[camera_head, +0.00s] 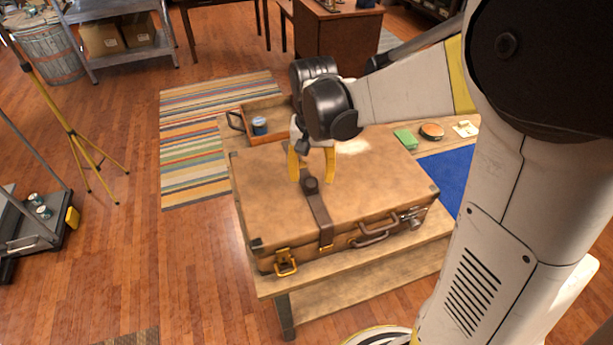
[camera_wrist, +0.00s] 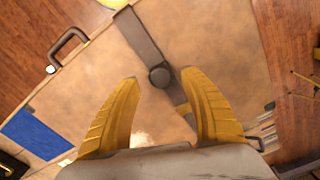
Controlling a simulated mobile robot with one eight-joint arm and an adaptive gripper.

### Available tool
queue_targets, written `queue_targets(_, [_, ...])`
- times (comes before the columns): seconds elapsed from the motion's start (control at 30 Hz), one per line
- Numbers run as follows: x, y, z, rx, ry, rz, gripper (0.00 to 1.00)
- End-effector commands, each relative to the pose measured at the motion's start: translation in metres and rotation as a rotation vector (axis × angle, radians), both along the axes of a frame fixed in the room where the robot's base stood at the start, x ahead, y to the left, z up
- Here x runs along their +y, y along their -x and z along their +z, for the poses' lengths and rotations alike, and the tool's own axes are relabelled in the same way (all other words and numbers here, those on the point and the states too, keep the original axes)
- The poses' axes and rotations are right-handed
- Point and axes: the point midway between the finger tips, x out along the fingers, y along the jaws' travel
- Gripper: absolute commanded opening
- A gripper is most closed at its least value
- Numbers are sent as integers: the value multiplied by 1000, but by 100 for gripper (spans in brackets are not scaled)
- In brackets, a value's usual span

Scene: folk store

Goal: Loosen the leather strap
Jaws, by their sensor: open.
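A brown leather suitcase (camera_head: 268,212) lies flat and closed on a wooden bench. A dark leather strap (camera_head: 319,215) runs over its lid and down the front; it also shows in the wrist view (camera_wrist: 140,40). A round dark knob (camera_wrist: 160,76) sits on the strap, and it shows in the head view too (camera_head: 311,185). My gripper (camera_head: 311,176) is open, its yellow fingers pointing down at the lid near the knob. In the wrist view the fingertips (camera_wrist: 160,84) flank the knob with gaps on both sides. I cannot tell whether they touch the lid.
The suitcase front has a handle (camera_head: 374,232), a gold clasp (camera_head: 286,262) and a silver clasp (camera_head: 412,218). Behind it, a wooden tray (camera_head: 275,133) holds a blue tin (camera_head: 259,125). A green item (camera_head: 405,138) and a round brush-like item (camera_head: 431,131) lie at the right.

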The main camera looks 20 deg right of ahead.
Motion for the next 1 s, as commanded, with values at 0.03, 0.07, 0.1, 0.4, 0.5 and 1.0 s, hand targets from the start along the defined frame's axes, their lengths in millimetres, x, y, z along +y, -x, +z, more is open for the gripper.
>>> queue_targets(0.03, [0, -1, -10, 0, 0, 0, 52])
queue_targets(0.07, [0, 0, -14, 0, 0, 0, 52])
queue_targets(0.1, [0, 0, -18, 0, 0, 0, 52])
queue_targets(0.4, [0, 0, -27, -1, 0, 0, 52])
queue_targets(0.5, [0, 0, -26, -1, 0, 0, 52])
queue_targets(1.0, [0, 18, -25, 0, 0, 1, 0])
